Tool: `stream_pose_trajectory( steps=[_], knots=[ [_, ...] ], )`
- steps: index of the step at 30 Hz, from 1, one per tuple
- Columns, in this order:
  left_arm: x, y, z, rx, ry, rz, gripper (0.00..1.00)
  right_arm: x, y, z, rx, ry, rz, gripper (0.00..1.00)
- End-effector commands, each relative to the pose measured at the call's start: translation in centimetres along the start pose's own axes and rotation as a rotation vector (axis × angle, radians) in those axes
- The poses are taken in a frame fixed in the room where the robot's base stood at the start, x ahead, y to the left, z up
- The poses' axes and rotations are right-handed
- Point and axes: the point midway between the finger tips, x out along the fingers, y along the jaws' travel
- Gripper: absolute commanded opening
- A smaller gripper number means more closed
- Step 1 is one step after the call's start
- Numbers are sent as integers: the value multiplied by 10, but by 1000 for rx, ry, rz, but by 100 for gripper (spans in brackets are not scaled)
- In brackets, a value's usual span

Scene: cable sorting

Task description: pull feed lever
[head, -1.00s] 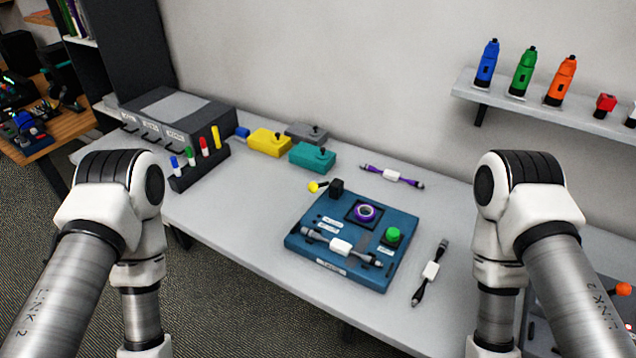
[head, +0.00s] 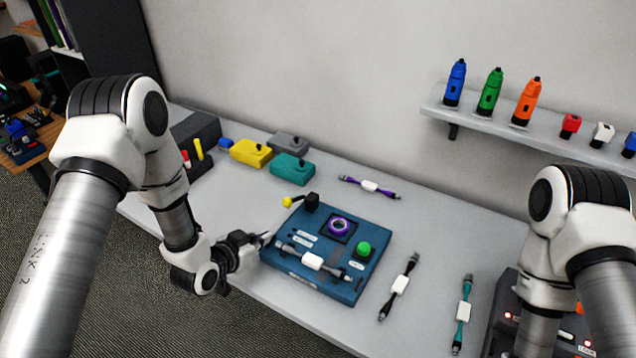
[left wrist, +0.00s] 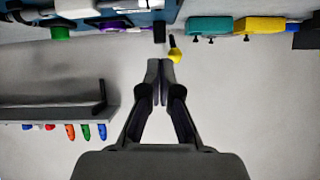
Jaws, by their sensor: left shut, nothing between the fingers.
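The feed lever (head: 288,202), with a round yellow knob, sticks out left from a black block (head: 312,202) on the back left corner of the blue device (head: 305,278). In the left wrist view the yellow knob (left wrist: 175,56) is just beside the fingertips. My left gripper (head: 267,238) is shut and empty at the device's left side, in front of the lever. Its closed fingers show in the left wrist view (left wrist: 160,66); I see no clear contact with the knob. My right gripper is out of view.
The device bears a purple tape ring (head: 339,226), a green button (head: 364,249) and a cable with a white label (head: 312,262). More cables lie right (head: 400,285) and behind (head: 370,187). Teal (head: 292,168) and yellow (head: 251,152) boxes stand at back left.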

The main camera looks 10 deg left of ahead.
Motion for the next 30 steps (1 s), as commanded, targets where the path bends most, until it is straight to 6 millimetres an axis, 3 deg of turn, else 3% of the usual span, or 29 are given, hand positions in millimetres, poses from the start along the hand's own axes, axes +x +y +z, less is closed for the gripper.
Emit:
stream_pose_trajectory(
  steps=[1,3,6,20,30],
  knots=[
    [-6,-13,-38,11,50,-13,0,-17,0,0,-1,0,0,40],
    [-9,-24,-67,18,93,-28,0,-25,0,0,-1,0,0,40],
    [-14,-32,-89,20,123,-42,0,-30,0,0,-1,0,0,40],
    [-7,-32,-91,22,129,-44,0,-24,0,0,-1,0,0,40],
    [58,-34,-96,25,129,-43,0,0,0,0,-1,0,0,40]
  ],
)
